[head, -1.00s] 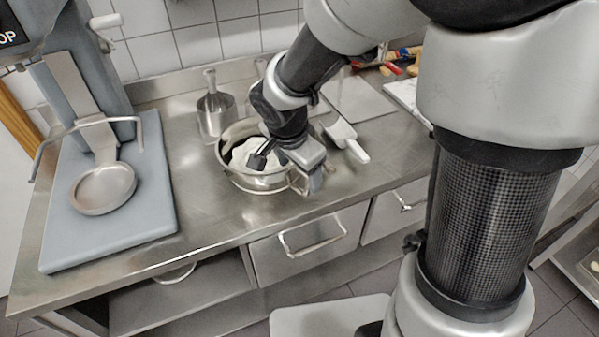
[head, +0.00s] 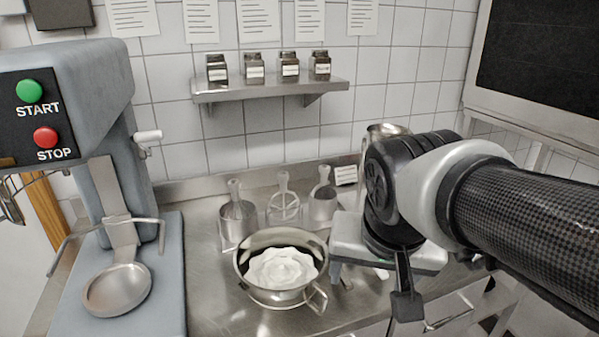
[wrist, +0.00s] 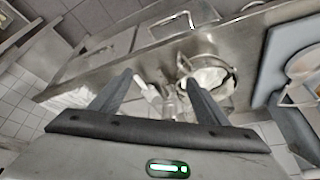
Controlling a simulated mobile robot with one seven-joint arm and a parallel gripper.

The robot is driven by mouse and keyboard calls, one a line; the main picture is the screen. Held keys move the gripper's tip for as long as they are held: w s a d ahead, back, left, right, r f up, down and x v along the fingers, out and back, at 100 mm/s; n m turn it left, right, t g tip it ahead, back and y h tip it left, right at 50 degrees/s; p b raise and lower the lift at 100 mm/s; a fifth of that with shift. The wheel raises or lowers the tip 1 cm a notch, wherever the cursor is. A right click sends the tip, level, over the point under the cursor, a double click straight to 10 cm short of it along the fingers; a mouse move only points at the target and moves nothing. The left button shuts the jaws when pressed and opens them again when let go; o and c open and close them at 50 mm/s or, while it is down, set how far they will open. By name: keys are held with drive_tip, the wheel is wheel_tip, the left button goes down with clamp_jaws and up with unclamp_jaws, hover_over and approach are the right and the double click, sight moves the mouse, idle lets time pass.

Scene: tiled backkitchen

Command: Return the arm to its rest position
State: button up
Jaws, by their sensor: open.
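My gripper (wrist: 157,76) is open and empty, its two fingers spread apart in the wrist view. In the head view my arm comes in from the right, and the gripper hangs above the counter to the right of a steel bowl (head: 313,242). The bowl holds a white, creamy heap (head: 282,268). In the wrist view the bowl (wrist: 181,66) lies beyond the fingers, apart from them.
A mixer (head: 75,110) with START and STOP buttons stands at the left. Several metal scoops and tools, including one scoop (head: 238,222), stand behind the bowl. A wall shelf (head: 270,90) carries several small labelled containers. Drawers front the steel counter (head: 215,315).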

drive_tip(key=s+n, duration=0.2)
drive_tip(key=s+r+n, duration=0.1)
drive_tip(key=shift+s+d+t+y, duration=0.3)
drive_tip(key=shift+d+y, duration=0.1)
wheel_tip(320, 180, up, 4)
drive_tip(key=p, duration=0.3)
drive_tip(key=shift+f+p, duration=0.25)
drive_tip(key=shift+p, duration=0.05)
